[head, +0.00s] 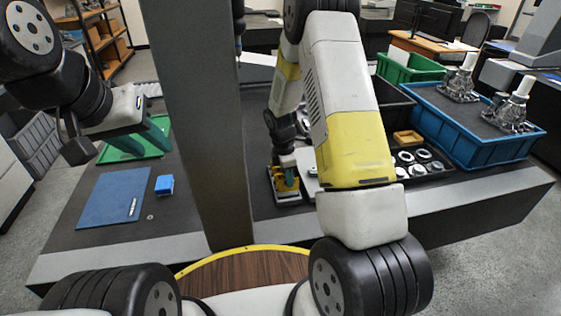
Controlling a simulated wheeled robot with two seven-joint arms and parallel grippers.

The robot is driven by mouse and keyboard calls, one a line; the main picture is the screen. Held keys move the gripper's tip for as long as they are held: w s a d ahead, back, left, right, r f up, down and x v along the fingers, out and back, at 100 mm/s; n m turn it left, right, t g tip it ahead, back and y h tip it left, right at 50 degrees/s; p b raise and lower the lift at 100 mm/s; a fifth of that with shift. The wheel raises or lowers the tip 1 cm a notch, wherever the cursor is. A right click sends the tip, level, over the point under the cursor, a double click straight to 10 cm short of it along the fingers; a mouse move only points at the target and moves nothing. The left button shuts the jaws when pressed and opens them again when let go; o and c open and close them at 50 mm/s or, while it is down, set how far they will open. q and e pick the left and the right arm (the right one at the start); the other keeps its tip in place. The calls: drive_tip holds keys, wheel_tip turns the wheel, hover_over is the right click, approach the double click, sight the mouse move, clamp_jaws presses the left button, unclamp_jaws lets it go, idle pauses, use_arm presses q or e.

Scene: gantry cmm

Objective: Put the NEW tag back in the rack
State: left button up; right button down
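I cannot pick out the NEW tag for certain; no lettering is readable. A small yellow holder on a dark base (289,193), possibly the rack, stands on the table just right of my column. My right gripper (287,176) points down right at this holder, with a small green piece showing at its fingertips. I cannot tell whether the fingers grip that piece, and my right forearm hides part of the area. My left gripper (78,148) is above the left of the table, near the green tray (160,147); its finger opening is not clear.
A blue mat (111,198) with a small silver item and a blue block (164,185) lie at left. At right are a dark tray of rings (438,172), a wooden frame (408,137), a blue bin (480,150) with metal parts, and a green bin (410,72).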

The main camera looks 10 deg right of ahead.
drive_tip(key=shift+f, duration=0.3)
drive_tip(key=shift+f, duration=0.95)
idle(1.4)
drive_tip(key=shift+f, duration=0.3)
drive_tip(key=shift+f, duration=0.25)
idle(0.4)
drive_tip(key=shift+f, duration=0.4)
drive_tip(key=c, duration=1.6)
unclamp_jaws()
drive_tip(key=shift+o, duration=0.6)
